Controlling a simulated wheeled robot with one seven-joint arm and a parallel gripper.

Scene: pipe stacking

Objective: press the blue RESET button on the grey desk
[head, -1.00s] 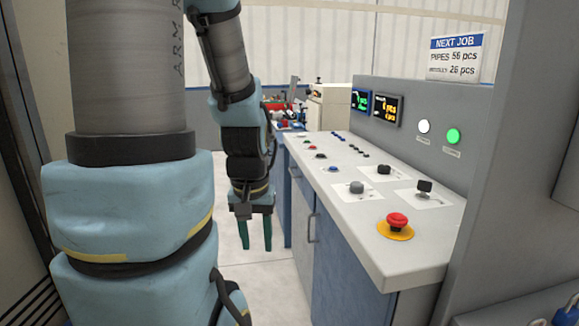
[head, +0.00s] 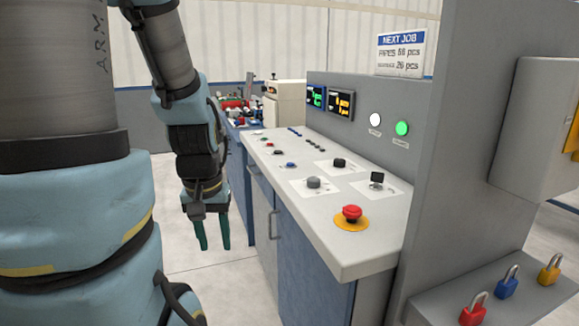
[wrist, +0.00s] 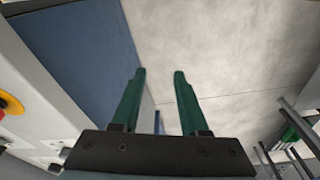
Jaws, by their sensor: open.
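The desk (head: 375,232) has a pale grey top with blue and grey cabinet fronts. A small blue button (head: 291,165) sits on its top, at the near end of a row of small coloured buttons; its label is too small to read. My gripper (head: 215,246) hangs with its green fingers pointing down, left of the desk's front and below the level of its top. It is apart from the button. In the wrist view the fingers (wrist: 160,73) are open and empty over the floor, and the blue button cannot be made out.
A red mushroom button (head: 352,213) on a yellow disc, a grey knob (head: 313,183) and black switches (head: 339,163) stand on the desk. A grey upright panel (head: 470,130) and a shelf with padlocks (head: 507,281) are at right. Clear floor (head: 225,295) lies left of the desk.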

